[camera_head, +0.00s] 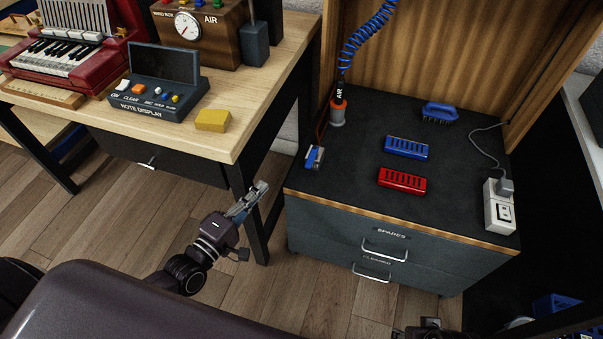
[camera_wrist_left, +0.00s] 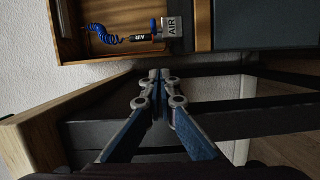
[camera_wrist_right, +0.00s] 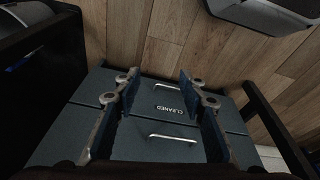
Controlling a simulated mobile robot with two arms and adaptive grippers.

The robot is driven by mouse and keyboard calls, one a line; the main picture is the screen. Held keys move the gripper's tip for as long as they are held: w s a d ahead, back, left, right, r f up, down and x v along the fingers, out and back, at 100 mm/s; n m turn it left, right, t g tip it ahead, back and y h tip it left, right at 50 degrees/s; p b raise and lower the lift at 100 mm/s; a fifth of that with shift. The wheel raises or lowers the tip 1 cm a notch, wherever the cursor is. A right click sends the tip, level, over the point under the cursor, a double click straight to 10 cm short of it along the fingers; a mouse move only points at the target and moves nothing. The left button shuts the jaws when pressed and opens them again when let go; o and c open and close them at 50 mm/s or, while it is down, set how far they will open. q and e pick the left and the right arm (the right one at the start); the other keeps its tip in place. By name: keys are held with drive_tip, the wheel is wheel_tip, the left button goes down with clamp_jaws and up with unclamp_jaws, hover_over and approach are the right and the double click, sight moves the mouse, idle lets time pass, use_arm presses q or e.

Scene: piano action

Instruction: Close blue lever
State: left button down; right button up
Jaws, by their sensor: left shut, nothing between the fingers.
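The blue lever (camera_head: 311,155) sits on a small silver valve block at the left front corner of the dark cabinet top. It also shows small in the left wrist view (camera_wrist_left: 152,25), beside a silver block labelled AIR (camera_wrist_left: 171,27). Its exact angle is too small to tell. My left gripper (camera_head: 262,187) is shut and empty, in the gap between the wooden table and the cabinet, left of and apart from the lever. Its fingertips meet in the left wrist view (camera_wrist_left: 160,73). My right gripper (camera_wrist_right: 157,77) is open and empty, with drawer fronts visible between and beyond its fingers.
An air nozzle (camera_head: 338,108) with a blue coiled hose stands behind the lever. Blue (camera_head: 407,148) and red (camera_head: 402,181) slotted pieces, a blue brush (camera_head: 439,112) and a white socket (camera_head: 498,205) are on the cabinet top. The table's edge (camera_head: 236,155) and leg flank my left gripper.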

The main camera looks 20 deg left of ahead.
sight(312, 157)
use_arm(q)
drive_tip(key=shift+r, duration=0.25)
drive_tip(key=shift+w, duration=0.1)
use_arm(e)
drive_tip(key=shift+r, duration=0.1)
